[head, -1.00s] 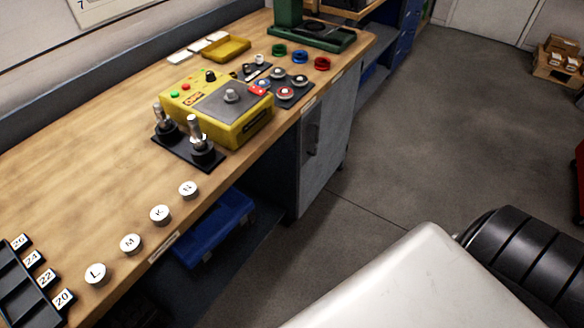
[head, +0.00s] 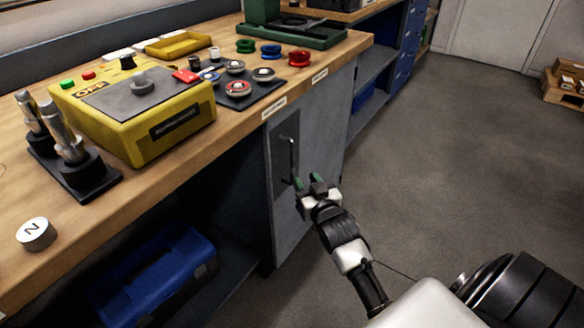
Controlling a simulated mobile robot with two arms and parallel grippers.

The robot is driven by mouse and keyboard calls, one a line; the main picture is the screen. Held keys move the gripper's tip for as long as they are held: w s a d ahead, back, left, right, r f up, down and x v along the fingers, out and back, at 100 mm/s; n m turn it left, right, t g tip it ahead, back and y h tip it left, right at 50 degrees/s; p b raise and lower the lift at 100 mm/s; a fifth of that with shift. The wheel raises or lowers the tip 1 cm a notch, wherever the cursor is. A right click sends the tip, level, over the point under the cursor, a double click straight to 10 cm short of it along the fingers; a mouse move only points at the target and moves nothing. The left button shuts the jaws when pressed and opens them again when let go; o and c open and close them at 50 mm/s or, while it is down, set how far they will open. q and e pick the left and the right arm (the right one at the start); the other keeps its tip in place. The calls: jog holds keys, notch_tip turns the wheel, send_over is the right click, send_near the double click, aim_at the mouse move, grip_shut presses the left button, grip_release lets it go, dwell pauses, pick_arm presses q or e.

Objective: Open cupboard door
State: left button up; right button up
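The grey cupboard door (head: 312,140) is under the workbench, below the right part of its top, and looks closed. A slim upright metal handle (head: 291,158) sits on a darker plate on the door's left side. My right gripper (head: 308,181) is just right of the handle's lower end in the head view. Its two green-tipped fingers are apart with nothing between them. I cannot tell whether a fingertip touches the handle. My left gripper is not in view.
The wooden bench top (head: 215,150) overhangs the door and carries a yellow control box (head: 135,110), joystick-like parts and coloured rings. A blue toolbox (head: 155,275) lies on the open shelf left of the door.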

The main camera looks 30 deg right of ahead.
aim_at(293, 162)
jog(key=w, duration=0.3)
jog(key=w+d+b, duration=0.1)
jog(key=w, duration=0.4)
jog(key=shift+w+d+f+b, duration=0.1)
jog(key=shift+w+d+b, duration=0.2)
jog(key=shift+d, duration=0.05)
jog(key=shift+w+d, duration=0.1)
jog(key=shift+w, duration=0.3)
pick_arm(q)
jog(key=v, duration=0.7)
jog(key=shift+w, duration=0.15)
pick_arm(e)
grip_shut()
